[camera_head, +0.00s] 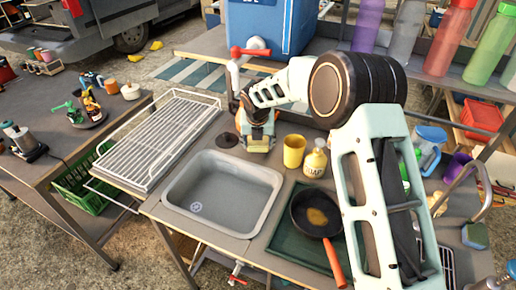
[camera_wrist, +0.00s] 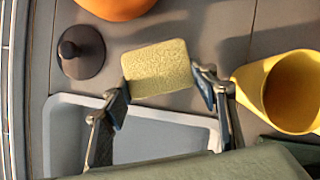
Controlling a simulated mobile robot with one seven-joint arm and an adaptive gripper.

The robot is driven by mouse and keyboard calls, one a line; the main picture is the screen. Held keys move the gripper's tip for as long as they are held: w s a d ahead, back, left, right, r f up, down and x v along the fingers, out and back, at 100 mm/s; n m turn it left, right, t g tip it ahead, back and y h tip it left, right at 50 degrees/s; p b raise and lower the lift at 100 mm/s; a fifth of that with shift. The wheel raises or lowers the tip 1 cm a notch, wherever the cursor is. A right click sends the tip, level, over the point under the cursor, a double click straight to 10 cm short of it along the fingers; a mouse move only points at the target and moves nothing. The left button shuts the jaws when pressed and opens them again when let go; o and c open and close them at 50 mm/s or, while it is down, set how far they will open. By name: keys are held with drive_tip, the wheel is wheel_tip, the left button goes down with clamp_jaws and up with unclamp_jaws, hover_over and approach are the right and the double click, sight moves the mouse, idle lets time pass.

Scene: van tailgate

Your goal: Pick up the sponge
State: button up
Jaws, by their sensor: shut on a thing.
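The sponge (camera_wrist: 158,68) is a pale yellow block with rounded corners, seen in the wrist view. My gripper (camera_wrist: 160,84) is shut on it, with one dark finger against its left end and the other against its right end. The sponge is over the counter beside the sink's (camera_wrist: 160,138) edge; its exact height is hard to tell. In the head view my gripper (camera_head: 257,118) is behind the sink (camera_head: 222,195), left of the yellow cup (camera_head: 294,150).
The yellow cup stands close to the right finger in the wrist view (camera_wrist: 295,92). A dark round plug (camera_wrist: 80,52) lies to the left. A soap bottle (camera_head: 315,160), a pan (camera_head: 316,215) and a white dish rack (camera_head: 160,140) surround the sink. A blue container (camera_head: 268,25) stands behind.

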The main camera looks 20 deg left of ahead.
drive_tip(key=s+d+b, duration=0.1)
drive_tip(key=s+d, duration=0.1)
drive_tip(key=s, duration=0.6)
drive_tip(key=s+d+b, duration=0.2)
drive_tip(key=s+d, duration=0.1)
drive_tip(key=s, duration=0.6)
drive_tip(key=shift+d+r, duration=0.3)
drive_tip(key=shift+r, duration=0.15)
drive_tip(key=shift+o, duration=0.3)
